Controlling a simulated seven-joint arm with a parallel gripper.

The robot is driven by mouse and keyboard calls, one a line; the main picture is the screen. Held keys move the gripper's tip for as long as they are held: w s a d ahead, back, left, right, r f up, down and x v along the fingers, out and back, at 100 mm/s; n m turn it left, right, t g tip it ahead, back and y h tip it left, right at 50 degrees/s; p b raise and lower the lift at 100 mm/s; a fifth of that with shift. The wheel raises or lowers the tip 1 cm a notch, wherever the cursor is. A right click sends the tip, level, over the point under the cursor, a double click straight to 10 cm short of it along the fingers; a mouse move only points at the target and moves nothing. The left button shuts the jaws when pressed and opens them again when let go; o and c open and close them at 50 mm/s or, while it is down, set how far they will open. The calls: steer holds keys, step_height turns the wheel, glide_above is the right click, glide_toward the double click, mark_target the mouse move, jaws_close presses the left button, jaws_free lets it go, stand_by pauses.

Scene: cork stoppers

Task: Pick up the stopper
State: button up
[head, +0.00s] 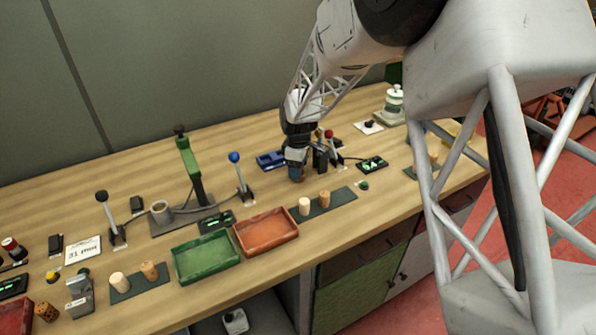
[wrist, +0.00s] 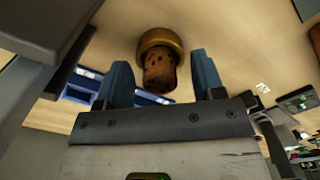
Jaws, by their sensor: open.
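In the wrist view the stopper (wrist: 160,74) is a brown, speckled cork with a wider brass-coloured ring or head (wrist: 160,42) at its far end. My gripper (wrist: 161,72) is open, with one blue fingertip on each side of the cork. Gaps show between the cork and both fingers, so it is not gripped. In the head view my gripper (head: 296,174) points down low over the table, beside a blue tray (head: 270,159). I cannot make out this stopper there; the gripper seems to hide it.
Black posts and a red-knobbed lever (head: 330,142) stand close right of my gripper. A pale and a tan cylinder (head: 325,198) stand on a dark mat in front. An orange tray (head: 266,233) and a green tray (head: 206,259) lie front left. A blue-knobbed lever (head: 238,172) stands left.

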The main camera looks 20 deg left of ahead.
stand_by(0.4)
steer(key=c, duration=1)
steer(key=shift+c, duration=0.2)
steer(key=shift+r, duration=0.1)
steer(key=shift+r, duration=4.9)
